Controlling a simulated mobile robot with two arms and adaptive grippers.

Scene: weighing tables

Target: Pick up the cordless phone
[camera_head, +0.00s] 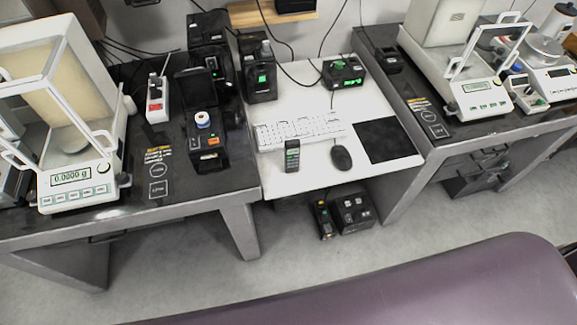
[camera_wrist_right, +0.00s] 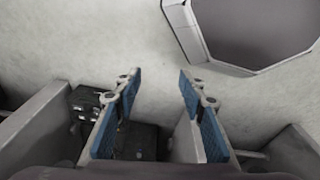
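The cordless phone (camera_head: 292,155) is a small dark handset with a green screen. In the head view it stands near the front edge of the white desk (camera_head: 305,180), just below the keyboard and left of the mouse. My right gripper (camera_wrist_right: 158,88) shows only in the right wrist view; its two blue-padded fingers are wide apart with nothing between them. It points at the grey floor, and the phone is not in that view. My left gripper is in neither view.
A white keyboard (camera_head: 298,131), a black mouse (camera_head: 341,158) and a black mouse pad (camera_head: 384,140) surround the phone. Dark tables with balances (camera_head: 78,178) flank the desk. Black boxes (camera_head: 353,212) stand on the floor below. A purple padded surface (camera_head: 400,290) fills the foreground.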

